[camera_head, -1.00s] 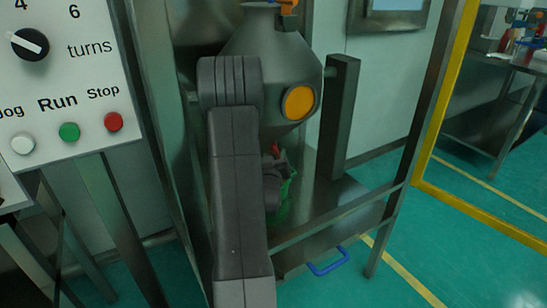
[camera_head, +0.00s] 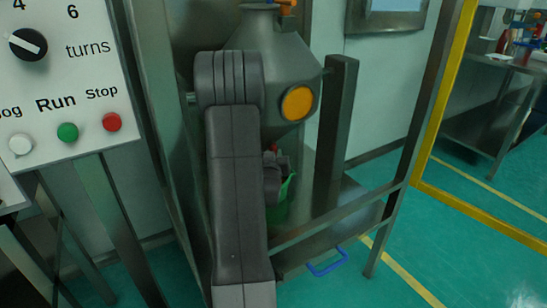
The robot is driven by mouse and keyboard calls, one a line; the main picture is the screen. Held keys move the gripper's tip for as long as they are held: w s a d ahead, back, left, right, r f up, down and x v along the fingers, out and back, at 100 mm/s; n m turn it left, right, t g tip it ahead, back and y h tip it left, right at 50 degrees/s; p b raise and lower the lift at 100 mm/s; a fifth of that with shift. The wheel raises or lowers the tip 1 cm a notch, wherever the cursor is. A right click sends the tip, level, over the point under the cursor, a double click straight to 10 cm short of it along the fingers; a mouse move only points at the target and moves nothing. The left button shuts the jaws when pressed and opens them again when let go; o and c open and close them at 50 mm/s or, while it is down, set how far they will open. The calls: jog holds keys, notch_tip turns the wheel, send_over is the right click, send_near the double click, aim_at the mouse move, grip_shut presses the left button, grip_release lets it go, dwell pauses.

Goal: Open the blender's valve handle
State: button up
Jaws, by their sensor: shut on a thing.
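The blender is a grey vessel (camera_head: 285,60) with an orange round cap (camera_head: 298,103), tapering down behind my arm. Just below its lower end, a small red part (camera_head: 275,149) shows, which looks like the valve handle; most of it is hidden. My gripper (camera_head: 283,161) is at this spot, beneath the vessel and partly covered by my own dark arm. It is shut on the valve handle, though the fingertips are hard to make out.
A green container (camera_head: 281,207) stands below the gripper on the metal frame's shelf. A control panel (camera_head: 75,60) with knob and buttons is at left. Open floor lies right.

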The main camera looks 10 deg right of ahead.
jog(key=shift+d+r+m+g+y, duration=0.1)
jog(key=shift+r+m+g+y, duration=0.1)
jog(key=shift+m+g, duration=0.25)
jog(key=shift+r+m+g+y, duration=0.1)
jog(key=shift+m+g+y, duration=0.15)
jog(key=shift+m, duration=0.3)
jog(key=o, duration=1)
jog(key=shift+s, duration=0.1)
jog(key=p+v, duration=0.1)
jog(key=v, duration=1.2)
jog(key=shift+s+p, duration=0.25)
jog(key=shift+p, duration=0.05)
jog(key=shift+w, duration=0.1)
